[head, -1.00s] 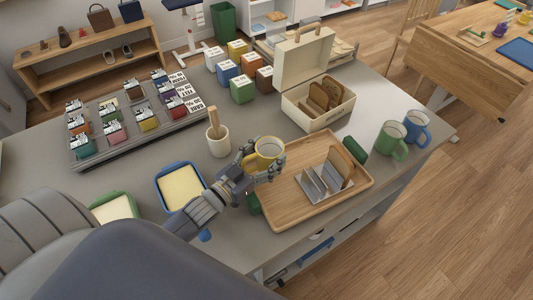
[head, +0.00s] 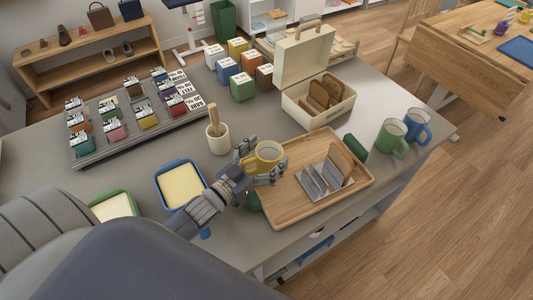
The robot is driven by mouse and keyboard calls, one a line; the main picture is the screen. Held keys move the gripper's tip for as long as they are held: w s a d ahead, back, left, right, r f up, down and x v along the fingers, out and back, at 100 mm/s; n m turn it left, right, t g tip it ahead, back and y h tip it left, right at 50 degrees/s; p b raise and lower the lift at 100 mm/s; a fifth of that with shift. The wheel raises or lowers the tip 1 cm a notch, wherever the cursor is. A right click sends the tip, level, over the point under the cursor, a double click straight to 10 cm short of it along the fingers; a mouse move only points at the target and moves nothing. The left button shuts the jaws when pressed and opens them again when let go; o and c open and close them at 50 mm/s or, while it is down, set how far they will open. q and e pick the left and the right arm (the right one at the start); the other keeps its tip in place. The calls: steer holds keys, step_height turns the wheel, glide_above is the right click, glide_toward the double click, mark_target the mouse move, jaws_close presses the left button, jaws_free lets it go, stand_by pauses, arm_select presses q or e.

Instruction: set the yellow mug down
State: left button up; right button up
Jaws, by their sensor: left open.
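The yellow mug (head: 268,156) stands upright at the back left part of the wooden tray (head: 290,212). Its base is partly hidden by my gripper, so I cannot tell exactly how it rests on the tray or beside its edge. My left gripper (head: 258,161) is open, with one finger on the far left side of the mug and the others at its near side. The fingers are spread around the mug, and I cannot tell whether any still touches it. My right gripper is not in view.
A toast rack (head: 318,181) with toast stands on the tray. A cream bread box (head: 318,104) is behind it. A white pot (head: 218,140) with a wooden handle stands close left. Green (head: 391,140) and blue mugs (head: 417,126) stand right. A blue-rimmed dish (head: 181,185) is left.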

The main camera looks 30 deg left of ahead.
arm_select(q)
steer(key=shift+r, duration=0.35)
steer(key=shift+s, duration=0.2)
steer(key=b+v, duration=0.1)
steer(key=v, duration=0.5)
steer(key=shift+s+a+b, duration=0.2)
steer(key=shift+s+b, duration=0.15)
steer(key=shift+s, duration=0.1)
steer(key=shift+s+r, duration=0.1)
